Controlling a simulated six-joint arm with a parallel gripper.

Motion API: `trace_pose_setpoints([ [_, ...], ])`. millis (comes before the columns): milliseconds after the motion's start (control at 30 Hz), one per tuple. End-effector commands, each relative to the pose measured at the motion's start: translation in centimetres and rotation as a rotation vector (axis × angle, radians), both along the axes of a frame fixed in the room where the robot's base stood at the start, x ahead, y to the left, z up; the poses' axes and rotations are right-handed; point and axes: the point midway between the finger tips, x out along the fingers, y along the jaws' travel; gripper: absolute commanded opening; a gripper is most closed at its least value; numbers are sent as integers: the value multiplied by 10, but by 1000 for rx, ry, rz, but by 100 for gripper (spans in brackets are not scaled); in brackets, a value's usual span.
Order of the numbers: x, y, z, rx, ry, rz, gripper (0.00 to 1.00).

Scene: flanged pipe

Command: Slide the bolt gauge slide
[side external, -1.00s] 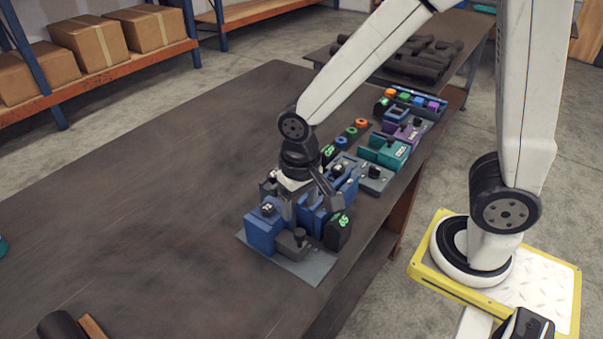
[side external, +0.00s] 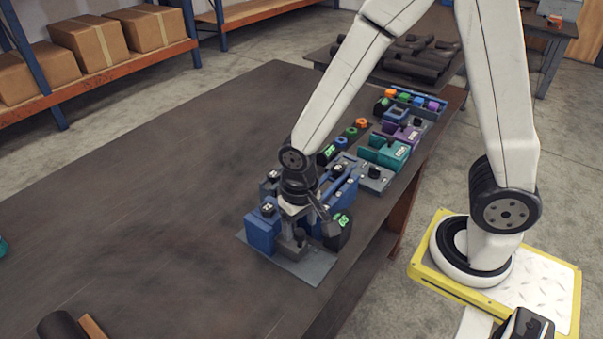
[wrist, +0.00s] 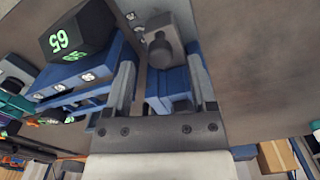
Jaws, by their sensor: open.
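The bolt gauge is a blue fixture (side external: 262,231) on a grey plate near the table's front edge. A grey slide with a dark round knob sits low in it; it shows best in the wrist view (wrist: 167,28). My gripper (side external: 293,236) points down over the fixture. In the wrist view my gripper (wrist: 161,70) is open, one finger on each side of the knob. Whether the fingers touch it I cannot tell. A black display (wrist: 75,32) with green digits reading 65 stands beside the left finger. In the side view my gripper partly hides the slide.
More blue, teal (side external: 384,152) and purple (side external: 402,133) fixtures stand in a row along the table edge towards the back right. The table (side external: 150,200) to the left is mostly clear. A dark cylinder (side external: 62,326) lies at the front left.

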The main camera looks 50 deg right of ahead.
Motion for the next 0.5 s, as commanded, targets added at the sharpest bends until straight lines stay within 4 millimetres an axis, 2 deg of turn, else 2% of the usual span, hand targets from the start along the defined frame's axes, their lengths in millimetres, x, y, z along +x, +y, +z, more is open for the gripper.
trace_pose_setpoints([
  [200,0,0,-16,0,1,0,72],
  [500,0,0,-22,1,-1,0,72],
])
